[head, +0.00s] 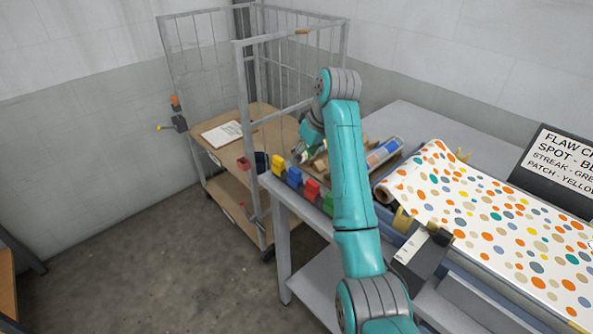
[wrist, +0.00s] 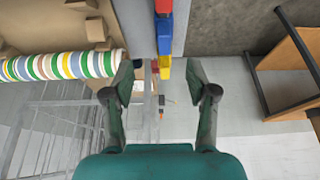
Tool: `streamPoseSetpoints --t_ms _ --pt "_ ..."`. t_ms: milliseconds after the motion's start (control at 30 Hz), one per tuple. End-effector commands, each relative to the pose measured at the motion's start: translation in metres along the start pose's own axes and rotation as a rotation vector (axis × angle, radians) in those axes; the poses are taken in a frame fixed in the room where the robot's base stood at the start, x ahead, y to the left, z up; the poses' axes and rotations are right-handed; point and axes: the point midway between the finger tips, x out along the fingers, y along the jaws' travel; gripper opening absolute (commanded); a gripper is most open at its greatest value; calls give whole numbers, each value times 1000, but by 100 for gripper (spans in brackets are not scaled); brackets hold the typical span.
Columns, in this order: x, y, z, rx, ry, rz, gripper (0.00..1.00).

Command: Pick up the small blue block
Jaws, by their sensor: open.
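The small blue block (head: 294,177) stands on the left edge of the grey table, in a row between a yellow piece (head: 278,165) and a red piece (head: 311,190). In the wrist view the blue block (wrist: 164,35) lies above and between my fingertips in the picture, with the red piece (wrist: 163,7) above it and the yellow piece (wrist: 164,66) below it. My gripper (wrist: 159,80) is open and empty, its fingers apart on either side of the row's line. In the head view my arm mostly hides the gripper.
A green piece (head: 328,203) continues the row. A striped roll (wrist: 60,65) lies left of my gripper in the wrist view. A dotted sheet (head: 480,215) covers the table's right. A wire-sided trolley (head: 225,155) stands behind; open floor (head: 150,260) lies left.

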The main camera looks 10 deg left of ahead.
Motion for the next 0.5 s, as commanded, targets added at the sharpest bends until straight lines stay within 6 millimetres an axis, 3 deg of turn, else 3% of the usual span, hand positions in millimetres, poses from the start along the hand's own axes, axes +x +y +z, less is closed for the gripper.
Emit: streamPoseSetpoints --t_ms 200,500 --pt "33 -1 1 1 -3 -2 57" --pt "55 -3 2 0 -2 -1 57"
